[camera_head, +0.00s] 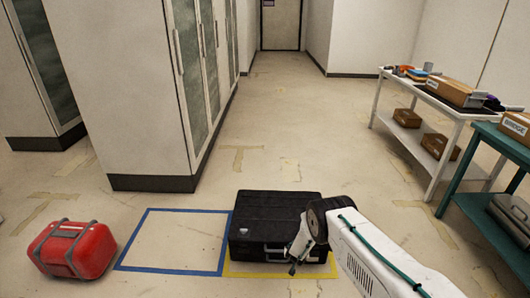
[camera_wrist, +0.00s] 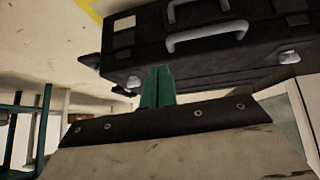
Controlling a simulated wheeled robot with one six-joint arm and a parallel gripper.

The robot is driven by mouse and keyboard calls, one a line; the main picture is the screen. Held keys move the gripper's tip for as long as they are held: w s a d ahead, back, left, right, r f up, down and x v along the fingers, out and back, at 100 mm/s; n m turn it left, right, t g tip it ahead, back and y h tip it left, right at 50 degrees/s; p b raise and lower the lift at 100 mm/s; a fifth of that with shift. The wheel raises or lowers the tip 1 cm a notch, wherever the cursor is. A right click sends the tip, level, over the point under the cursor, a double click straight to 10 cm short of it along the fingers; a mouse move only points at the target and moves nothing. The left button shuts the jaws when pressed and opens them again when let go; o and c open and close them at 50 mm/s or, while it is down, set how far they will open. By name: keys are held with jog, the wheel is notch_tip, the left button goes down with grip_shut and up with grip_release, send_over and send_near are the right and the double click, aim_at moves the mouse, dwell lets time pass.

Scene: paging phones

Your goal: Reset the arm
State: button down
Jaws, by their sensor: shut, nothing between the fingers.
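My arm reaches in from the lower right of the head view. My gripper (camera_head: 292,268) is at the front of a black case (camera_head: 272,211), near its handle side. In the wrist view my gripper (camera_wrist: 158,72) shows as green fingers pressed together with nothing between them. The black case (camera_wrist: 235,62) fills the top of the wrist view, with its grey handle and latches close to the fingertips. I cannot tell whether the fingers touch the case.
The case stands in a yellow floor outline (camera_head: 240,269). An empty blue outline (camera_head: 150,270) lies to its left, then a red case (camera_head: 73,249). Tall cabinets (camera_head: 130,90) stand behind at left. A white table (camera_head: 455,108) and a teal table (camera_head: 500,135) stand at right.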

jog(key=s+d+r+n+g+h, duration=0.1)
jog(key=s+d+r+n+h, duration=0.25)
jog(key=d+r, duration=0.4)
jog(key=s+d+r+g+h, duration=0.15)
jog(key=s+r, duration=0.25)
jog(key=r, duration=0.8)
jog(key=s+d+r+g+h, duration=0.1)
jog(key=s+d+r+g, duration=0.25)
jog(key=r, duration=0.85)
jog(key=s+d+r+g+h, duration=0.15)
jog(key=s+r, duration=0.25)
jog(key=r, duration=0.8)
jog(key=s+a+r+y, duration=0.2)
jog(key=s+r+y, duration=0.1)
jog(key=s+r, duration=0.7)
jog(key=s+a+r+m+t+y, duration=0.1)
jog(key=s+r+y, duration=0.2)
jog(key=s+r, duration=0.7)
jog(key=s+a+r+m+y, duration=0.1)
jog(key=s+a+r+y, duration=0.1)
jog(key=s+r, duration=0.8)
jog(key=s+y, duration=0.1)
jog(key=s, duration=0.7)
jog(key=shift+a+r, duration=0.2)
jog(key=shift+a, duration=0.15)
jog(key=shift+t, duration=0.25)
